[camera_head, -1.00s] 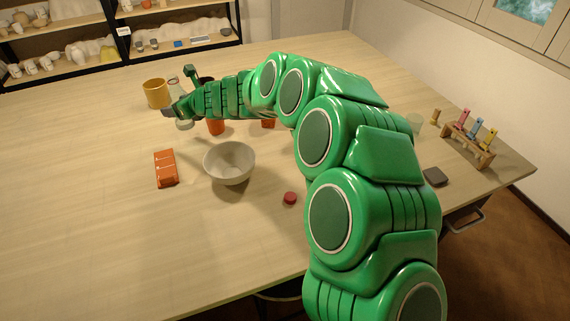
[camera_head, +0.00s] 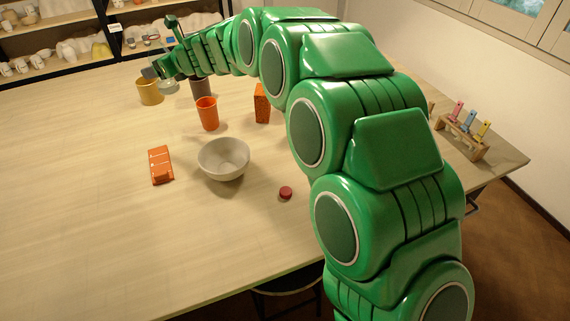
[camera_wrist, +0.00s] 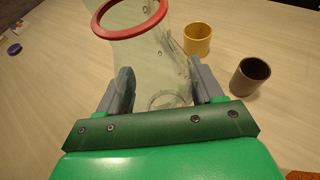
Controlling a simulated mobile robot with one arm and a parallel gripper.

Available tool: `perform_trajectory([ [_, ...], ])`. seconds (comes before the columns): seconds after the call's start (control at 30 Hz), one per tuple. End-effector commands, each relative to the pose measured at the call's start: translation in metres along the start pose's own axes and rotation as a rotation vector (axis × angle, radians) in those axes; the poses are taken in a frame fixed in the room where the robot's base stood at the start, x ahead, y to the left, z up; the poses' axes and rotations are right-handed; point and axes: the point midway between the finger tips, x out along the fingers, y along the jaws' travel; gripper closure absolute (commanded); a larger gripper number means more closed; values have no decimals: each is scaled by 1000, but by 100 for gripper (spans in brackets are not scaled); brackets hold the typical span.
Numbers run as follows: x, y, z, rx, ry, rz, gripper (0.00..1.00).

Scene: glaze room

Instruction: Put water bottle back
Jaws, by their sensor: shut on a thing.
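The water bottle is a clear, see-through vessel with a red ring round its mouth, large in the wrist view (camera_wrist: 135,50). In the head view a small clear part of it (camera_head: 171,87) shows under my gripper. My gripper (camera_head: 158,68) is at the far left of the table, its two grey fingers (camera_wrist: 160,90) on either side of the bottle and shut on it. The bottle's far side and part of its base are hidden or hard to make out. I cannot tell whether it clears the table.
Next to the bottle stand a yellow cup (camera_head: 150,93) and a dark cup (camera_head: 201,88). Nearer are an orange cup (camera_head: 207,114), an orange block (camera_head: 262,104), a pale bowl (camera_head: 223,160), an orange container (camera_head: 160,166) and a red cap (camera_head: 285,193). The left table is clear. Shelves (camera_head: 60,77) stand behind.

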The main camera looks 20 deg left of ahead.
Motion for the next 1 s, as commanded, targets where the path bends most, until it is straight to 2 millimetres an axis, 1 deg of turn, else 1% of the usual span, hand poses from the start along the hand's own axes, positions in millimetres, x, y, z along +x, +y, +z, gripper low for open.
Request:
perform_trajectory([
  [0.27,-23,-18,-12,4,1,-8,72],
  [0.47,-48,-35,-23,8,-2,-17,72],
  [0.57,-63,-44,-32,12,-1,-21,72],
  [0.67,-83,-54,-43,13,1,-24,72],
  [0.77,-112,-67,-53,14,-3,-30,72],
  [0.8,-124,-70,-59,15,-2,-31,72],
  [0.87,-141,-75,-70,16,0,-30,72],
  [0.9,-153,-78,-75,16,-1,-30,72],
  [1.0,-181,-81,-86,12,-2,-27,72],
])
